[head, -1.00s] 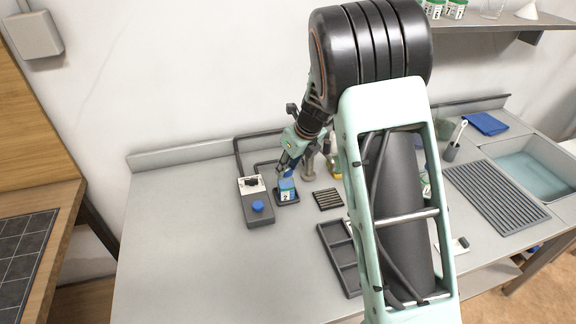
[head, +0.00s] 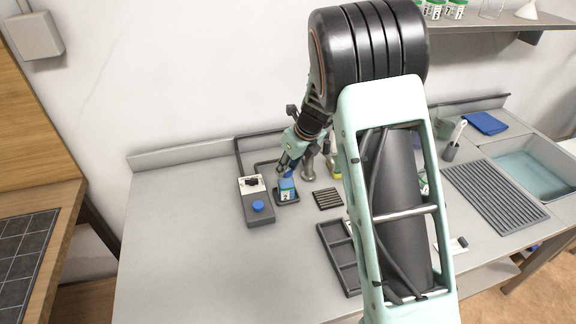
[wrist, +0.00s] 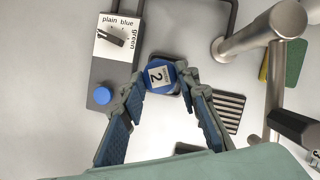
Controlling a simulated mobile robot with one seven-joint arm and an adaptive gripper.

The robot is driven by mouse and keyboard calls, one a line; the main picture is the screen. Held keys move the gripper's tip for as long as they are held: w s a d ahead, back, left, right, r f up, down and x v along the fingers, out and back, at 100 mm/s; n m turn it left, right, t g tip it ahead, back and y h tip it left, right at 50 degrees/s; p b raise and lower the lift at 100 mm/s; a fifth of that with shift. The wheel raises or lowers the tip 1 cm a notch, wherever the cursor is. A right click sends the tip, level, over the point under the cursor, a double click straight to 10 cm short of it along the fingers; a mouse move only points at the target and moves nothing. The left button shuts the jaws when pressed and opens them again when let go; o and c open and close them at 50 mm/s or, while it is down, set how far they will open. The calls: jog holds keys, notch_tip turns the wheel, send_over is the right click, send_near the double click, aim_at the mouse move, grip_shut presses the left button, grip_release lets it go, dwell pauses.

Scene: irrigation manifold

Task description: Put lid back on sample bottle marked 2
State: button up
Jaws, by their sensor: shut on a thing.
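The sample bottle (head: 287,196) with a white label marked 2 stands upright on a small dark pad (head: 279,203) beside a grey box. The blue lid (wrist: 160,76), with a white label marked 2 on top, is between my fingertips in the wrist view. My gripper (head: 285,176) comes down from above, and its tips (wrist: 161,79) are shut on the lid at the bottle's mouth. The lid hides the mouth, so I cannot tell whether it is fully seated.
The grey box (head: 248,216) with a dial labelled plain, blue, green and a blue button (wrist: 103,95) stands to the left. A metal tap-like pipe (wrist: 240,42) and a slotted dark plate (wrist: 229,108) are close on the right. The counter's left part is clear.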

jog(key=o, duration=1.3)
jog(key=shift+r+p, duration=3)
jog(key=shift+r, duration=0.55)
grip_shut()
